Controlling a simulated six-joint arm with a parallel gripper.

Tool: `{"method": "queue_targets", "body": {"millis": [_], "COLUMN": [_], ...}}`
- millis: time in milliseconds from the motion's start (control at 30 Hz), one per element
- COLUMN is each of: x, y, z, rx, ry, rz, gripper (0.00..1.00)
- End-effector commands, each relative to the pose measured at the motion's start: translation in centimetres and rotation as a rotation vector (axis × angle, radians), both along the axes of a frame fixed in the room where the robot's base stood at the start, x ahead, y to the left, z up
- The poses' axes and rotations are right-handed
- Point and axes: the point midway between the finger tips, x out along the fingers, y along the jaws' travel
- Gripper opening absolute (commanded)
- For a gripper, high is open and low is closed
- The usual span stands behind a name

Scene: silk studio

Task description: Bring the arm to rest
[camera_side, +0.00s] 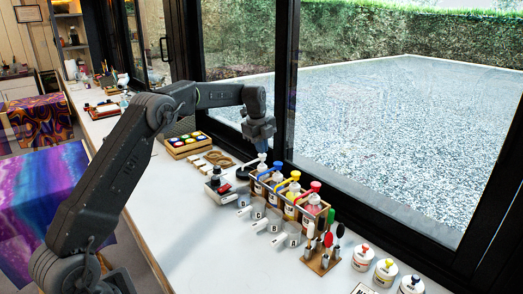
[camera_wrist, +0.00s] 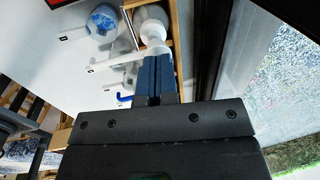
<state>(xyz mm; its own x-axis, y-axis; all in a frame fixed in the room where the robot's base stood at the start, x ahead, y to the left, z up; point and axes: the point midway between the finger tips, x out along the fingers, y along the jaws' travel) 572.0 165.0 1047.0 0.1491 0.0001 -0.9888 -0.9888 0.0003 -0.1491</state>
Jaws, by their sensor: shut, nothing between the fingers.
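My gripper (camera_side: 262,153) points down above the back end of the wooden bottle rack (camera_side: 292,205), close to the window. Its fingers are shut with nothing between them. In the wrist view the blue fingertips (camera_wrist: 156,72) lie side by side, and a white bottle top (camera_wrist: 152,32) shows just past them. I cannot tell whether they touch it. My arm reaches from the lower left over the white table (camera_side: 185,225) with its elbow raised.
The rack holds several bottles with blue, yellow and red tops. Grey cups (camera_side: 274,220) stand before it. A brush stand (camera_side: 322,250) and small jars (camera_side: 385,272) are at the front right. A wooden paint box (camera_side: 187,145) is behind. The table's left middle is clear.

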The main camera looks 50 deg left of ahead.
Motion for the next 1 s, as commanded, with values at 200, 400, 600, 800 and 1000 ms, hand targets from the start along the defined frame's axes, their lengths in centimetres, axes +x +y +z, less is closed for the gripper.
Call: {"method": "queue_targets", "body": {"millis": [200,400,600,800,1000], "x": [0.0,0.0,-0.01,-0.03,-0.02], "y": [0.0,0.0,-0.01,-0.01,-0.01], "z": [0.06,0.06,-0.19,-0.49,-0.5], "rx": [0.0,0.0,0.0,-0.001,0.0], "ry": [0.0,-0.001,0.0,0.0,0.0], "rz": [0.0,0.0,0.0,0.0,0.0], "gripper": [0.0,0.0,0.0,0.0,0.0]}}
